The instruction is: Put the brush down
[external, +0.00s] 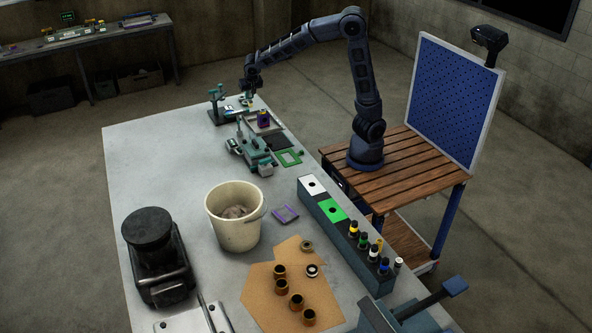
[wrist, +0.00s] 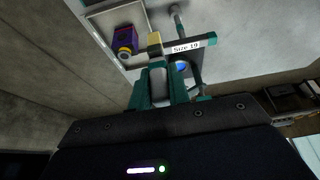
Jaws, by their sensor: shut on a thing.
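My gripper (external: 248,90) is over the far end of the long grey table, beside a small dark green stand (external: 216,104). In the wrist view my gripper (wrist: 160,82) has its teal fingers shut on a pale grey piece with a tan tip, which looks like the brush (wrist: 160,88). The tan end points away from the gripper. The fingers hide part of the brush, and in the external view it is too small to make out clearly. I cannot tell whether it touches anything below.
A purple block with a yellow ring (wrist: 124,38) sits on a small tray close by; it also shows in the external view (external: 263,118). A plate labelled "Size 19" (wrist: 186,46) is near the fingers. A green vise-like fixture (external: 252,152) and a bucket (external: 235,228) stand nearer.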

